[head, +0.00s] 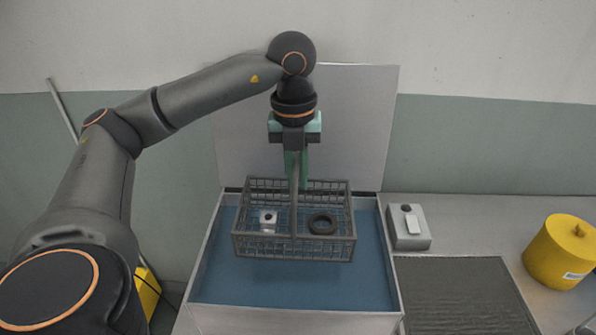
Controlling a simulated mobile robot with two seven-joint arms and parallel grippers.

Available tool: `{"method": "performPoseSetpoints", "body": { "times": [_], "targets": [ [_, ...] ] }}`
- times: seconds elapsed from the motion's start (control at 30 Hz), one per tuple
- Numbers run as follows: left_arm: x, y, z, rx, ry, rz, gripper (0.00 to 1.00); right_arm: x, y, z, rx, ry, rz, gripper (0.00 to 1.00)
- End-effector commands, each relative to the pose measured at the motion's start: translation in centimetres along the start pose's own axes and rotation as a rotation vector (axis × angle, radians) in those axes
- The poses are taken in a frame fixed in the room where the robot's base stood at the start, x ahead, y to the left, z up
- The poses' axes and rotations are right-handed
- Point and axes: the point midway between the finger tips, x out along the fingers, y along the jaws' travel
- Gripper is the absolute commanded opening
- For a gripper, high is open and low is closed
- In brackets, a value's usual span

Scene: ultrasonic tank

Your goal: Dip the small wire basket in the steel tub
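The small wire basket (341,250) is dark grey and hangs roughly level over the steel tub (203,250), inside its outline as seen from above. The tub holds blue liquid (290,286). I cannot tell whether the basket's bottom touches the liquid. In the basket lie a small light block with a dark hole (268,221) and a black ring (322,223). My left gripper (297,178), with green fingers, points down and is shut on the basket's upright handle. The fingertips are partly hidden by the handle. My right gripper is not in view.
The tub's raised lid (345,130) stands behind my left gripper. To the right are a small grey box with a switch (408,228), a dark ribbed mat (460,295) and a yellow canister (563,252). The counter between box and canister is clear.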

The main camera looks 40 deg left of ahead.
Motion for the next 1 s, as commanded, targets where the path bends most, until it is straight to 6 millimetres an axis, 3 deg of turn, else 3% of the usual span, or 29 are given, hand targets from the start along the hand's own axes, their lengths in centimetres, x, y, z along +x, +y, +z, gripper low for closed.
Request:
{"method": "performPoseSetpoints", "body": {
  "times": [1.0],
  "targets": [
    [8.1,0.3,0.0,-0.001,-0.002,-0.001,0.0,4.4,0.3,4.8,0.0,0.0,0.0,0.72]
  ]
}}
